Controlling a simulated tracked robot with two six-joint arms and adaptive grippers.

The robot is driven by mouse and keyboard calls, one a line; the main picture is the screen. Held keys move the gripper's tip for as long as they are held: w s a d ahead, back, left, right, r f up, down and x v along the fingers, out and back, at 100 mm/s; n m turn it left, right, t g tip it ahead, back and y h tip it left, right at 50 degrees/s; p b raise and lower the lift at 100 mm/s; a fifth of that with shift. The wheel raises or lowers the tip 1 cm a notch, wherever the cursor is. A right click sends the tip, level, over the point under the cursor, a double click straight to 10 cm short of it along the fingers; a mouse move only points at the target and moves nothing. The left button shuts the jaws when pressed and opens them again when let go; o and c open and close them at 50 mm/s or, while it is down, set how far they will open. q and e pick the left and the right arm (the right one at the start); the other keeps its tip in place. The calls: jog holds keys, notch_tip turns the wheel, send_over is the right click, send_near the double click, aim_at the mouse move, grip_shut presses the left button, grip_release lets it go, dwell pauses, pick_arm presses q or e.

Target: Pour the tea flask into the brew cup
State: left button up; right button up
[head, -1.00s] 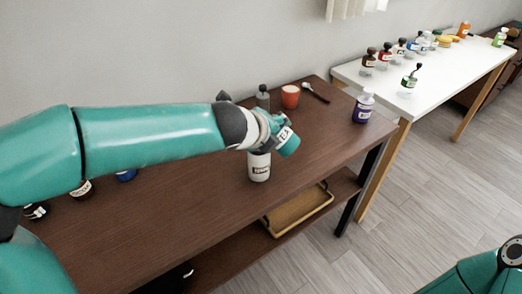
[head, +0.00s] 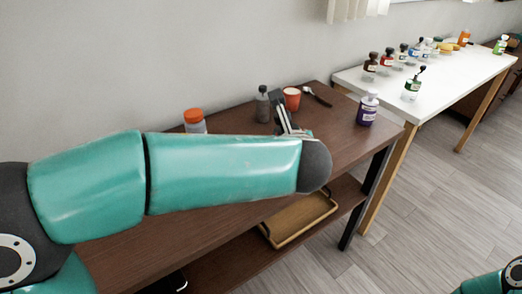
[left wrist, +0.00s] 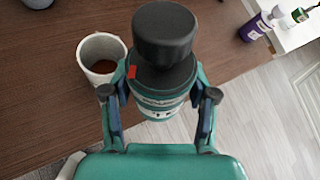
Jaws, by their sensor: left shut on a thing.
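My left gripper (left wrist: 160,98) is shut on the tea flask (left wrist: 160,109), which has a black cap-like top and a teal body with a white label, in the left wrist view. The brew cup (left wrist: 88,51) is a white cup left of the flask there, with brown contents inside. The flask is beside the cup, not over its mouth. My right gripper is out of view.
A tray (head: 300,219) lies on the lower shelf. A white table (head: 430,87) holds several bottles.

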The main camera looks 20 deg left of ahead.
pick_arm(q)
jog(key=shift+s+d+f+m+t+y+b, duration=0.1)
jog(key=shift+d+f+m+y+b, duration=0.25)
jog(key=shift+f+b, duration=0.4)
jog(key=shift+s+d+f+m+t+y+b, duration=0.15)
jog(key=shift+d+f+y+b, duration=0.3)
jog(key=shift+f, duration=0.5)
jog(key=shift+w+d+f+m+t+y+b, duration=0.1)
jog(key=shift+d+f+m+y+b, duration=0.25)
jog(key=shift+f+b, duration=0.4)
jog(key=shift+s+d+f, duration=0.1)
jog(key=shift+f, duration=0.2)
